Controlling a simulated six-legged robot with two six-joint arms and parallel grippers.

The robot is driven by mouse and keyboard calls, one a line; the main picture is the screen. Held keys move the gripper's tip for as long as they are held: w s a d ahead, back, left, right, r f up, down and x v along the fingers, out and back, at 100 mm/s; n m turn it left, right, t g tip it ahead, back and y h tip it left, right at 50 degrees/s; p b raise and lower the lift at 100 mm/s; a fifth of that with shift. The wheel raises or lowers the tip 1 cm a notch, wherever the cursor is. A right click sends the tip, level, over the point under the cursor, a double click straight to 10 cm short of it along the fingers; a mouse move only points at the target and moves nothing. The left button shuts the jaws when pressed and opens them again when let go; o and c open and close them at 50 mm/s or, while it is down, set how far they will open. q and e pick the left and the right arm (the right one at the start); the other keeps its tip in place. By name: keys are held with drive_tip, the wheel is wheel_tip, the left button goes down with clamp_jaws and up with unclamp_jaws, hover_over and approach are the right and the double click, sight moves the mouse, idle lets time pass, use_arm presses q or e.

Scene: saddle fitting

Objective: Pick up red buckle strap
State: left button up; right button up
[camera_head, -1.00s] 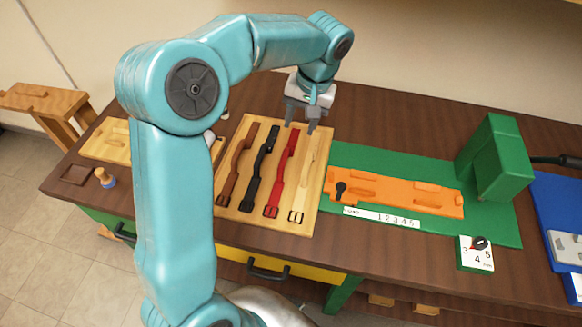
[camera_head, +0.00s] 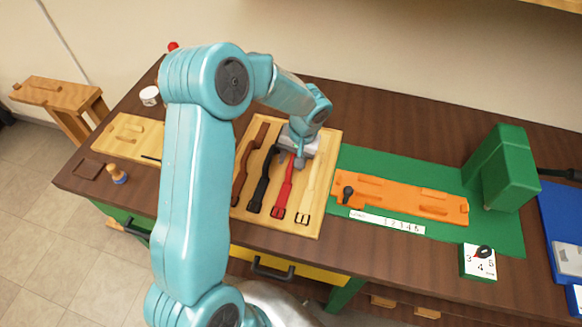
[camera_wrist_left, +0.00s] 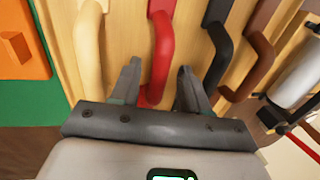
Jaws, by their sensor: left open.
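The red buckle strap (camera_head: 283,190) lies on the wooden board (camera_head: 313,226) between the black strap (camera_head: 262,182) and the cream strap (camera_head: 306,195). Its buckle end points toward the front; its far part is hidden under my left gripper (camera_head: 290,161). In the left wrist view, the raised loop of the red strap (camera_wrist_left: 160,55) runs between the two spread fingers of my left gripper (camera_wrist_left: 158,85). The fingers are open and not closed on it. The right gripper is in neither view.
A brown strap (camera_head: 246,165) lies left of the black one. An orange fixture (camera_head: 410,201) sits on a green mat (camera_head: 390,160) to the right, with a green block-shaped machine (camera_head: 503,170) behind. A stamp (camera_head: 117,174) stands at the left.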

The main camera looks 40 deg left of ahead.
use_arm(q)
drive_tip(key=shift+f, duration=0.4)
drive_tip(key=shift+s+d, duration=0.1)
drive_tip(key=shift+r, duration=0.1)
drive_tip(key=shift+c, duration=0.5)
clamp_jaws()
